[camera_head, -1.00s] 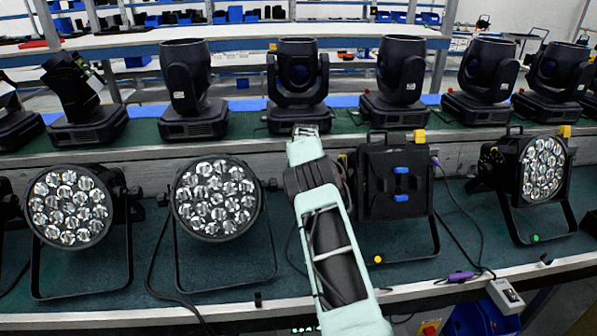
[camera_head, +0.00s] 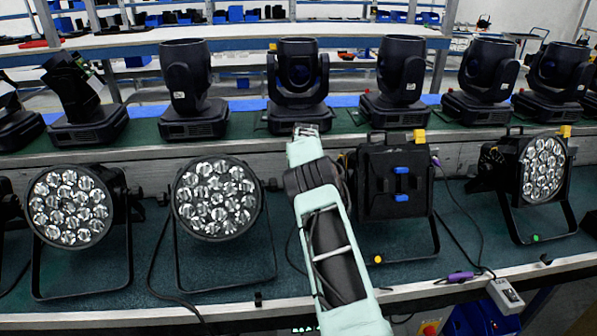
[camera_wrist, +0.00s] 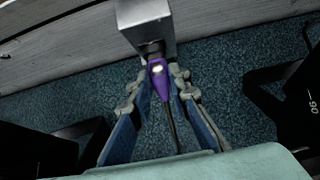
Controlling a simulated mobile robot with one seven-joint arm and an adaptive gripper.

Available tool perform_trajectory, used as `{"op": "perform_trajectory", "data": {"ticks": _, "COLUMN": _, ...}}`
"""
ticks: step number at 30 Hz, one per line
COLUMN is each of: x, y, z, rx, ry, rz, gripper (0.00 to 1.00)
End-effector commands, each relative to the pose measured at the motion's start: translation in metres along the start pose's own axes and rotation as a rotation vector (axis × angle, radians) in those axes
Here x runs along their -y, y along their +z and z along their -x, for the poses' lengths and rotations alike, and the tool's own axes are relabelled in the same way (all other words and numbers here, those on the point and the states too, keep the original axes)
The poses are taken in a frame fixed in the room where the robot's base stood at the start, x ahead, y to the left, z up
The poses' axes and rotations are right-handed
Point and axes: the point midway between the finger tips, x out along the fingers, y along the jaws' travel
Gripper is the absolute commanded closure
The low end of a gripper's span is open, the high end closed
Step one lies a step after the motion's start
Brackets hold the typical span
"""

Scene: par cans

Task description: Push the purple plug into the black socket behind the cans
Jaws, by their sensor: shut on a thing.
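In the wrist view, the purple plug (camera_wrist: 159,84) sits between the two fingers of my gripper (camera_wrist: 160,78), which is shut on it. A dark cable runs from the plug back toward my wrist. The plug's front end is at the black socket (camera_wrist: 152,49) on the underside of a grey metal box (camera_wrist: 145,22). The two look in line and touching; I cannot tell how deep the plug sits. In the head view my arm reaches between two cans, and my fingers, this plug and the socket cannot be made out there.
Par cans stand on the green bench: a lit-faced one (camera_head: 214,198) left of my arm and a back-turned one (camera_head: 396,185) right of it. Their dark frames flank my gripper in the wrist view. Another purple connector (camera_head: 460,277) lies at the bench's front edge.

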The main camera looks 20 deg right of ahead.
Motion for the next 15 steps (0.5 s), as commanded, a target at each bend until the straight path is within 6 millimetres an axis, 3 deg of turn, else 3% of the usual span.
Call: {"op": "perform_trajectory", "data": {"ticks": 15, "x": 0.01, "y": 0.014, "z": -0.002, "rx": 0.016, "ry": -0.013, "rz": -0.012, "gripper": 1.0}}
